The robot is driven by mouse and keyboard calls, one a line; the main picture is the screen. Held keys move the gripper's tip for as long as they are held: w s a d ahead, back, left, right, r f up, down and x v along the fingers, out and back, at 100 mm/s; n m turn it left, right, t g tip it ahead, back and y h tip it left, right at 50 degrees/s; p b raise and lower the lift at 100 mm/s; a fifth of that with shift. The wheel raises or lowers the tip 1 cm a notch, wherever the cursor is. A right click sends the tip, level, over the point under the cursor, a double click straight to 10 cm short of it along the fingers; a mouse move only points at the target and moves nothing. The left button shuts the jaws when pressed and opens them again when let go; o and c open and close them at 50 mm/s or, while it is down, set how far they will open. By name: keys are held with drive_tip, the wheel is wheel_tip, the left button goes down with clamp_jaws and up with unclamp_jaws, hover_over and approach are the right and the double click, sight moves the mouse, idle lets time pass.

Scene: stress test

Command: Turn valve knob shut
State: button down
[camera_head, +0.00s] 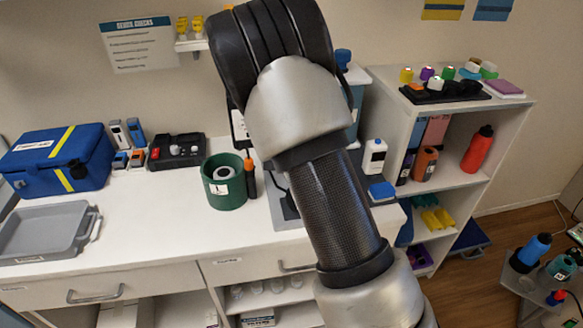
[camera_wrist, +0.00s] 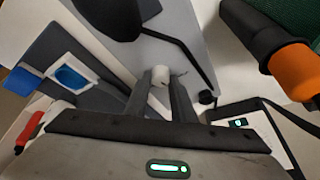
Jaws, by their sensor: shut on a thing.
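My gripper (camera_wrist: 159,88) shows in the wrist view with its two dark fingers close together. Its fingertips are shut on a small whitish, knob-like piece (camera_wrist: 160,75), which sits between them against a pale grey surface. I cannot tell how far the knob is turned, and no marking on it is legible. In the head view my arm covers the gripper and the knob. Part of a grey panel (camera_head: 283,207) shows on the counter beside my arm there.
A green bin (camera_head: 224,193) and an orange-handled tool (camera_head: 250,178) stand left of my arm, close to the gripper. A white bottle (camera_head: 374,159) and a blue block (camera_head: 381,190) are at the right. A grey tray (camera_head: 45,238) and blue first-aid bag (camera_head: 55,158) lie far left.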

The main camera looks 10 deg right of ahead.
drive_tip(key=m, duration=0.2)
drive_tip(key=m+g+h+p, duration=0.1)
drive_tip(key=m, duration=0.1)
drive_tip(key=m+g+p, duration=0.1)
drive_tip(key=m, duration=0.1)
drive_tip(key=shift+w+a+h, duration=0.15)
drive_tip(key=shift+a+h, duration=0.1)
drive_tip(key=shift+h, duration=0.15)
drive_tip(key=m+g, duration=0.1)
drive_tip(key=m, duration=0.2)
drive_tip(key=m+g, duration=0.1)
drive_tip(key=m, duration=0.2)
drive_tip(key=shift+w+m, duration=0.15)
drive_tip(key=shift+m, duration=0.15)
drive_tip(key=c, duration=1.5)
unclamp_jaws()
drive_tip(key=shift+w+a+p+v, duration=0.1)
drive_tip(key=shift+w+p+v, duration=0.15)
drive_tip(key=shift+v, duration=4.1)
drive_tip(key=shift+w+a+p+v, duration=0.15)
drive_tip(key=shift+p+v, duration=0.2)
drive_tip(key=shift+v, duration=4)
